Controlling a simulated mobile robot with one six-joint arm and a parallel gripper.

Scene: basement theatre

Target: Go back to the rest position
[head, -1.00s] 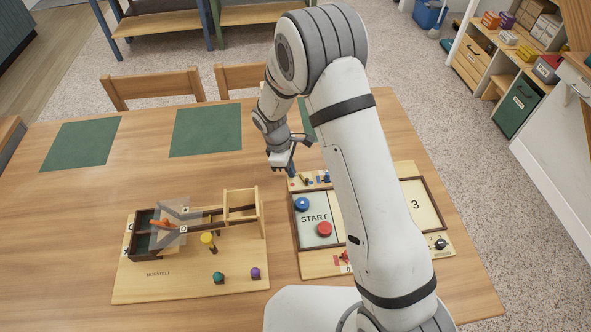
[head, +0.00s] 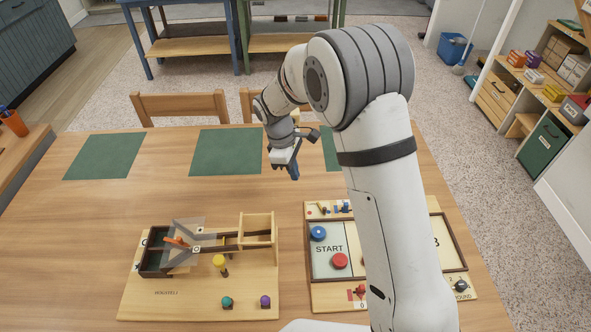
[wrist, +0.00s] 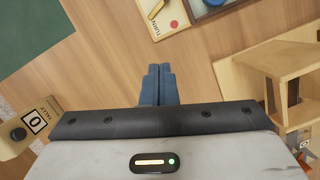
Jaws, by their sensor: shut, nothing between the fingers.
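My gripper (head: 294,172) hangs above the far half of the wooden table (head: 60,225), pointing down, with no object in it. In the wrist view its blue fingers (wrist: 158,84) are together, with bare table behind them. My arm crosses the right side of the head view and hides part of the START board (head: 325,270).
The START board carries a blue disc (head: 318,233) and a red disc (head: 340,260). Left of it stands a wooden ramp board (head: 150,300) with yellow, green and purple pegs. Green mats (head: 104,156) lie along the far edge, with chairs (head: 180,105) behind.

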